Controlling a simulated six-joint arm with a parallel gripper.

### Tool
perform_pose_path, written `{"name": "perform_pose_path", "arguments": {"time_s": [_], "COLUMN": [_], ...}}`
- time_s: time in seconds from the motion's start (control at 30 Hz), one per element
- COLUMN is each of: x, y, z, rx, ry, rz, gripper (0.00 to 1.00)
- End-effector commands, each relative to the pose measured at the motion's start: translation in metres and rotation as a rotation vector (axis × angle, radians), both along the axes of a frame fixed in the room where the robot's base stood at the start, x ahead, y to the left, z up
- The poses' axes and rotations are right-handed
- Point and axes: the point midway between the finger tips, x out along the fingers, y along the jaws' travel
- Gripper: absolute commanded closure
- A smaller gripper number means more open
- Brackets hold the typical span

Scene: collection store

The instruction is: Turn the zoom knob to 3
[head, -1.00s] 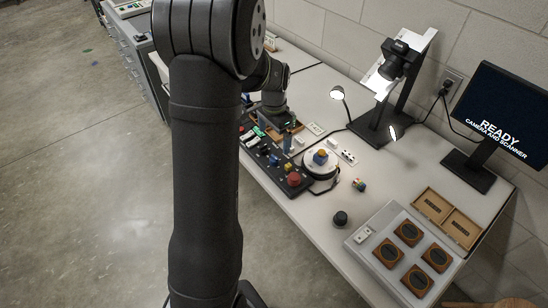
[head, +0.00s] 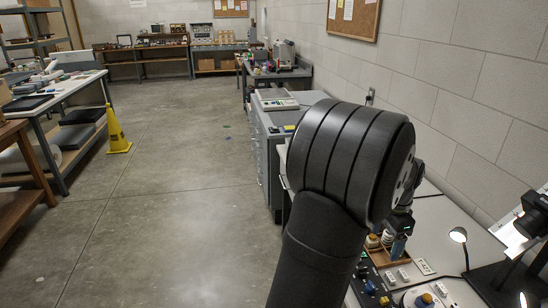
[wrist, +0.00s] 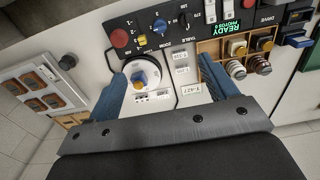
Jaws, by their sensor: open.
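In the wrist view a black control panel (wrist: 205,22) lies beyond my fingers. It carries a red button (wrist: 119,38), a yellow knob (wrist: 141,39), a blue knob (wrist: 160,26) and a black knob (wrist: 184,21). A small ZOOM label seems to sit by the blue knob; its scale and setting are too small to read. My gripper (wrist: 160,67) is open and empty, its blue fingers wide apart and short of the panel. In the head view my arm hides most of the gripper; part of the panel (head: 367,283) shows at the bottom.
A round white turntable (wrist: 139,78) with a blue and yellow piece lies between my fingers in the wrist view. A wooden tray (wrist: 238,50) with several small jars is right of it. A grey board (wrist: 40,87) with brown squares is at left.

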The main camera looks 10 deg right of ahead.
Motion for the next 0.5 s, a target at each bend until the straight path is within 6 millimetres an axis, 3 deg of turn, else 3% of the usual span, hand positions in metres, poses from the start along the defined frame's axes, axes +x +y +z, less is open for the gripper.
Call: {"name": "perform_pose_path", "arguments": {"time_s": [0.03,0.13,0.33,0.5], "x": [0.0,0.0,0.0001,0.0005], "y": [0.0,0.0,-0.0007,-0.0026], "z": [-0.0002,-0.0003,-0.0016,-0.0046], "rx": [0.0,0.0,0.004,0.012], "ry": [0.0,0.0,0.001,0.001], "rz": [0.0,0.0,0.1,0.369], "gripper": [0.31,0.5,0.5,0.5]}}
